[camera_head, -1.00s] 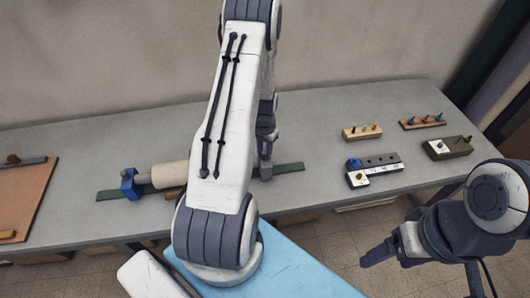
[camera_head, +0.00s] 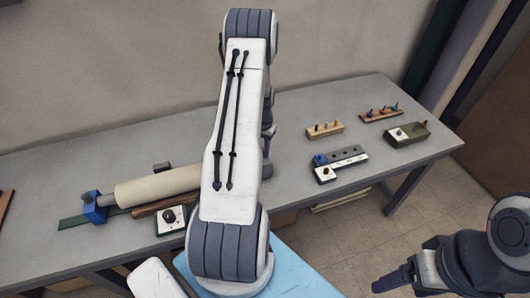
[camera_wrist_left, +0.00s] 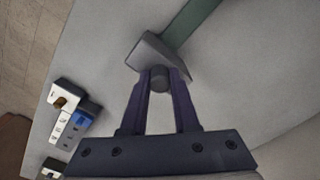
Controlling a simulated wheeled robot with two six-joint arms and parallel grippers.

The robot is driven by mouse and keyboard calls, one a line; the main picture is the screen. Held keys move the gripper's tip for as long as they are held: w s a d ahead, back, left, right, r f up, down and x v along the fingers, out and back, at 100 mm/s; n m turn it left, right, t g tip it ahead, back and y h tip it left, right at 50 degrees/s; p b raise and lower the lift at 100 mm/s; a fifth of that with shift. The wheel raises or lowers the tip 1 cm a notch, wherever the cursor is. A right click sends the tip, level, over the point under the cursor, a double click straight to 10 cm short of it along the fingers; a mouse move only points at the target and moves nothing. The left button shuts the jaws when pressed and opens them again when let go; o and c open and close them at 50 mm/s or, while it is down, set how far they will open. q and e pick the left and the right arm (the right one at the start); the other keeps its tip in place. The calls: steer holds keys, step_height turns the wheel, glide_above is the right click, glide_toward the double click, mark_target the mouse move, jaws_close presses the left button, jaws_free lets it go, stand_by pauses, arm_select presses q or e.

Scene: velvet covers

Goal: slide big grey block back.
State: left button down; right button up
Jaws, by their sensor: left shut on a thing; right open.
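A big grey block (camera_wrist_left: 149,50) sits at the near end of a green rail (camera_wrist_left: 190,18) in the left wrist view. My left gripper (camera_wrist_left: 160,88) is shut on the dark round knob (camera_wrist_left: 160,78) of this block. In the head view a small part of the grey block (camera_head: 266,169) shows beside my left arm, which hides most of that gripper. A cream roller (camera_head: 158,186) lies along the rail, with a blue block (camera_head: 94,208) at its left end. My right gripper (camera_head: 388,284) is open and empty at the lower right, off the bench.
A grey-and-white box with a blue knob (camera_head: 342,162), a wooden peg block (camera_head: 324,130), a brown peg strip (camera_head: 381,115) and an olive box (camera_head: 407,134) stand on the right of the bench. A white box with a dark knob (camera_head: 171,221) is at the front edge.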

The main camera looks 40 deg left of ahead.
arm_select(q)
steer(key=shift+w+d, duration=0.1)
steer(key=c, duration=0.7)
jaws_free()
steer(key=shift+w+d, duration=0.1)
steer(key=shift+o, duration=0.2)
steer(key=shift+r, duration=0.3)
step_height(320, 180, up, 10)
steer(key=b, duration=0.2)
